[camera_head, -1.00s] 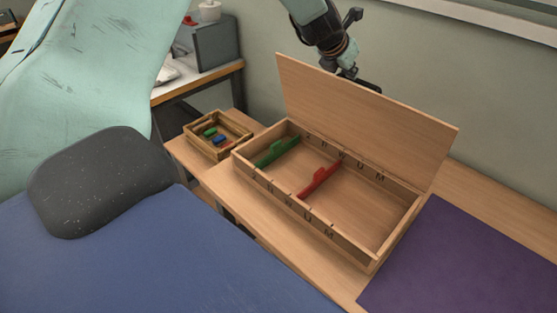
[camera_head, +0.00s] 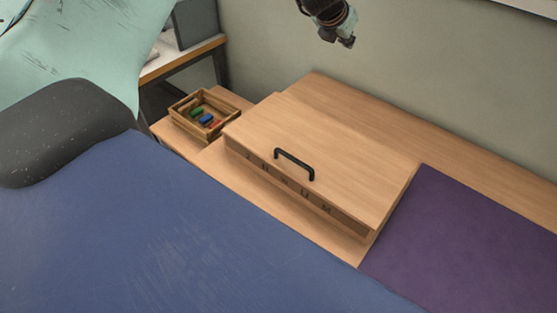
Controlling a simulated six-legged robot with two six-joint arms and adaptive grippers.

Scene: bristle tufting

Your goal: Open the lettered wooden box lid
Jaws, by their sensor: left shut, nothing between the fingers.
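The wooden box (camera_head: 282,182) sits on the wooden table with a row of dark letters along its front side. Its flat lid (camera_head: 335,155) lies down over the box, so the inside is hidden. A black bar handle (camera_head: 294,163) stands on the lid near its front edge. My left gripper (camera_head: 346,42) is at the top of the view, above and behind the box, in front of the wall. It is shut and empty, well apart from the lid and handle. My right gripper is not in view.
A small wooden tray (camera_head: 236,113) with several coloured pieces stands left of the box. A purple mat (camera_head: 460,240) lies to the right. A blue padded surface (camera_head: 150,230) and a dark grey cushion (camera_head: 60,130) fill the left front.

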